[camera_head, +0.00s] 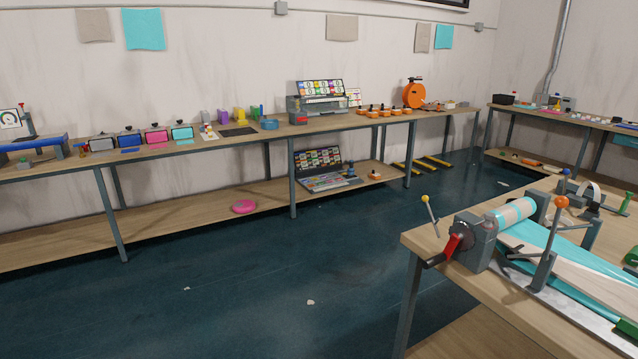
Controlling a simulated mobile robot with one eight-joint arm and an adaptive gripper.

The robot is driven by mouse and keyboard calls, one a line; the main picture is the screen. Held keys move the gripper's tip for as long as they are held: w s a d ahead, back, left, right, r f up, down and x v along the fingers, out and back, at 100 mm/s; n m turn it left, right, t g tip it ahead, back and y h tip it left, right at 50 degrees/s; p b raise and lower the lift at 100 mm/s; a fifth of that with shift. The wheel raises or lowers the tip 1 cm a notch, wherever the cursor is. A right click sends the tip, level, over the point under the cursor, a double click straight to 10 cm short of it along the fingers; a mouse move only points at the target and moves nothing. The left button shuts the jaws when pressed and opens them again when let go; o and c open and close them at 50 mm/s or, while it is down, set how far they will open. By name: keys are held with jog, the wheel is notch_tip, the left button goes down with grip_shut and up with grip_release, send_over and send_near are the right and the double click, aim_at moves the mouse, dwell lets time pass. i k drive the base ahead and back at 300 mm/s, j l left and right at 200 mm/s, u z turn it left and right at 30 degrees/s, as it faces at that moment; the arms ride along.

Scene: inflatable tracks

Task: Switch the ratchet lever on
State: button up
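A winding device (481,243) with a grey housing stands at the near corner of the right bench. A thin lever with a yellow knob (425,198) leans at its left side, and a taller grey lever with an orange knob (561,202) stands to its right. I cannot tell which of these is the ratchet lever, or whether it is on or off. A crank with a red arm and black grip (435,261) sticks out at the front left. A roll of teal and pale material (512,213) sits behind the housing. My gripper is not in view.
The bench's wooden edge (500,312) faces open dark floor (290,300). A teal sheet (545,250) runs along the bench top. A long wall bench (180,152) carries boxes and parts; a pink disc (244,206) lies on its lower shelf.

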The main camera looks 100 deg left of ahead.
aim_at(425, 198)
jog(key=j+u, duration=0.2)
jog(key=u, duration=0.25)
jog(key=i+j+u, duration=0.1)
jog(key=u, duration=0.4)
jog(key=j+u, duration=0.2)
jog(key=u, duration=0.25)
jog(key=i+j+u, duration=0.1)
jog(key=u, duration=0.4)
jog(key=i+u, duration=0.2)
jog(key=u, duration=0.25)
jog(key=i+u, duration=0.1)
jog(key=u, duration=0.35)
